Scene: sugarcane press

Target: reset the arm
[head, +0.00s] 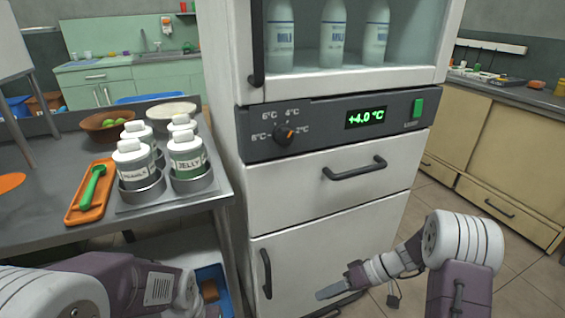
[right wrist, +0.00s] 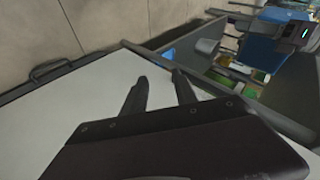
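My right arm comes in from the lower right in the head view, bent, with its forearm reaching left. My right gripper (head: 340,288) is in front of the fridge's lower door (head: 315,245), near its dark vertical handle (head: 267,273). In the right wrist view its two dark fingers (right wrist: 160,88) stand apart with nothing between them, against a white panel (right wrist: 85,110). Whether the fingers touch the panel is unclear. My left arm lies across the lower left of the head view; its gripper is not visible.
The fridge (head: 330,185) holds milk bottles (head: 332,35) and its display (head: 366,117) reads +4.0 °C. On the left, a grey table (head: 60,150) bears labelled jars (head: 187,155), an orange tray (head: 78,212) with a green spoon (head: 93,187), and a brown bowl (head: 93,126). Open floor lies right.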

